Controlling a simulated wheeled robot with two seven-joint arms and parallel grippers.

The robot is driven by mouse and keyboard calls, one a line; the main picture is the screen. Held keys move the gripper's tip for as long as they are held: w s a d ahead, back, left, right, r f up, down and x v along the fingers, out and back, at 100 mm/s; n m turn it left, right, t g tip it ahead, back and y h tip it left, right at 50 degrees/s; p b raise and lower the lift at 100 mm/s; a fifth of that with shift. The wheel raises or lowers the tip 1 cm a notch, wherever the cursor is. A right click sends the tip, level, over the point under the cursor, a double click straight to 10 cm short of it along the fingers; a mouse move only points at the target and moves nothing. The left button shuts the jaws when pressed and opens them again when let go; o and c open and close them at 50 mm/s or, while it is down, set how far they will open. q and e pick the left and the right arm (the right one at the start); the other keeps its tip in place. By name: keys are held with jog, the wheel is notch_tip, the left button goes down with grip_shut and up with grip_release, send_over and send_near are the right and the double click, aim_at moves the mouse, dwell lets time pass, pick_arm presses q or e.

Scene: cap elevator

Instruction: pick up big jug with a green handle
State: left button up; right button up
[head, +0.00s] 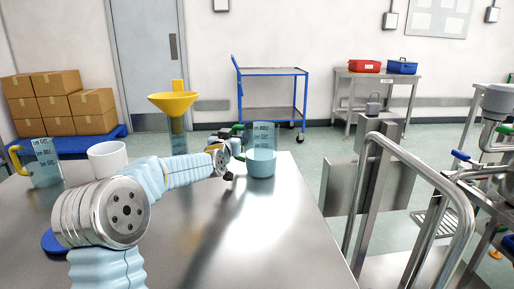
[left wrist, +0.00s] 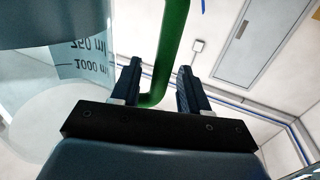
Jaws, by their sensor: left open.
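The big jug with a green handle (head: 262,163) stands on the metal table near its far right edge. It is clear with dark volume marks. My left gripper (head: 232,152) is at its left side, by the handle. In the left wrist view, the green handle (left wrist: 172,45) passes between the two open fingers of my left gripper (left wrist: 158,80), with gaps on both sides. The jug's clear wall (left wrist: 85,62) with its marks shows at the left there. Part of the handle is hidden by the gripper in the head view. My right gripper is out of view.
A yellow funnel (head: 174,103) stands in a clear vessel (head: 178,130) behind my left arm. A jug with a yellow handle (head: 45,165) and a white cup (head: 107,158) are at the left. The table (head: 265,225) is clear in front of the green-handled jug.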

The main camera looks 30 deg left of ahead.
pick_arm(q)
jog(key=shift+w, duration=0.2)
grip_shut()
jog(key=shift+r, duration=0.1)
dwell(1.2)
